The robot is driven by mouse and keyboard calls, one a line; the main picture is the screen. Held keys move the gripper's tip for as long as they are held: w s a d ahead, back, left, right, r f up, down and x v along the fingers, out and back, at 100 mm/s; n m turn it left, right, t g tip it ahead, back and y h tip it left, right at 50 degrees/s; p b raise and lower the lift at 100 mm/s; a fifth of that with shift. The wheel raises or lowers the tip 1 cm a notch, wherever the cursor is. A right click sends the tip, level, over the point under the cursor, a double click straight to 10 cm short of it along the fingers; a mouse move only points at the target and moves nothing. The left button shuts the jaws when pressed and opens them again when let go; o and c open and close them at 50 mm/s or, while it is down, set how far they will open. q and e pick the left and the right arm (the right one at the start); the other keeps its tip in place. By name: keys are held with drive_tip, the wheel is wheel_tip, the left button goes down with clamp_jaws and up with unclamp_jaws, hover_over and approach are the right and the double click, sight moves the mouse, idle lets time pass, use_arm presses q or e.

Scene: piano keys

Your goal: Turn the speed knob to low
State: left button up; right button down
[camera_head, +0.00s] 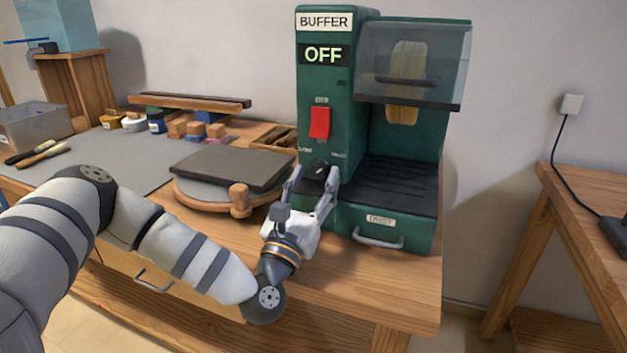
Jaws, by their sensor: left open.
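The green buffer machine (325,90) stands at the right end of the wooden bench. Its display (323,55) reads OFF. A red switch (320,122) sits on its front. The dark speed knob (319,169) is below the switch, with small labels to its left and right that are too small to read surely. My left gripper (313,183) is open, its fingers on either side of the knob. I cannot tell whether the fingers touch it, and the knob's pointer is not clear. My right gripper is not in view.
A clear guard (412,65) covers the yellow buffing wheel (407,75). A drawer with a metal handle (378,241) is low on the machine. A dark slab (231,165) lies on a round wooden stand left of my gripper. Another table (590,200) stands at right.

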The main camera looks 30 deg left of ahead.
use_arm(q)
drive_tip(key=shift+c, duration=0.3)
clamp_jaws()
